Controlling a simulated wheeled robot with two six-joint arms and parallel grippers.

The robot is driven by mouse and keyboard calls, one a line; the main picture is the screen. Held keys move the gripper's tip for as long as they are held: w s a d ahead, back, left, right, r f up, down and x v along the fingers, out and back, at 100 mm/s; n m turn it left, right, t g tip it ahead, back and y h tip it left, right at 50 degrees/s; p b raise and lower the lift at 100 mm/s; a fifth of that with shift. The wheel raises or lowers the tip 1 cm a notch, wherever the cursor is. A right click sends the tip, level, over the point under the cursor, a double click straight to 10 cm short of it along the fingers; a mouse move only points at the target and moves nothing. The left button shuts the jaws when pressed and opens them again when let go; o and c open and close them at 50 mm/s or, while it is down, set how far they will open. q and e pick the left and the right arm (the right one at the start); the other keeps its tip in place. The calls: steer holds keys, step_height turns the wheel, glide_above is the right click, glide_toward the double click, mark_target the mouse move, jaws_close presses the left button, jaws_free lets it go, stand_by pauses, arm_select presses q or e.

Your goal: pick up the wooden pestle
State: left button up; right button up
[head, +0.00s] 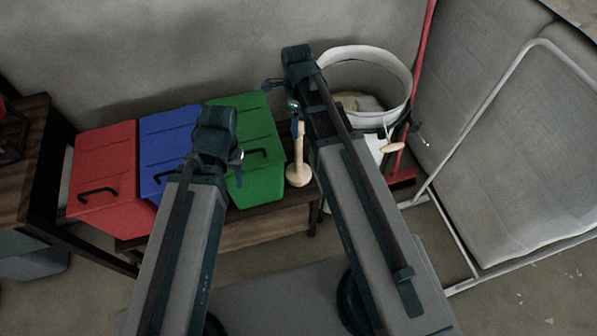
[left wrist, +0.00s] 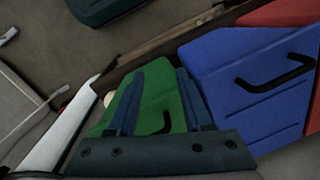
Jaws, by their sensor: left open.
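The wooden pestle (head: 298,168) stands upright on the low bench, just right of the green box, in the head view. Its wide end is down, and dark parts near my right arm overlap its thin top. In the left wrist view a small pale patch (left wrist: 108,98) left of the fingers may be part of it. My left gripper (head: 239,156) is mostly hidden by its own arm, over the green box and left of the pestle. In the left wrist view its fingers (left wrist: 157,95) are apart with nothing held between them.
Red (head: 103,165), blue (head: 165,145) and green (head: 262,180) boxes with black handles stand on the bench (head: 265,228) against the wall. A white bucket (head: 365,56) and a red pole (head: 423,45) are at the right. A white-framed panel (head: 520,150) stands further right.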

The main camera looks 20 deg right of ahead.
mark_target(299, 139)
arm_select(q)
steer(key=shift+f+b, duration=1.35)
steer(key=shift+f, duration=0.55)
arm_select(e)
steer(key=shift+f, duration=1.9)
step_height(299, 139, down, 5)
steer(key=b, duration=0.5)
steer(key=shift+s+d+f, duration=0.1)
steer(key=shift+d+f, duration=0.05)
steer(key=shift+f, duration=0.05)
arm_select(q)
step_height(299, 139, down, 5)
steer(key=shift+f, duration=0.1)
arm_select(e)
steer(key=shift+r, duration=0.1)
steer(key=c, duration=1.4)
steer(key=shift+r, duration=0.1)
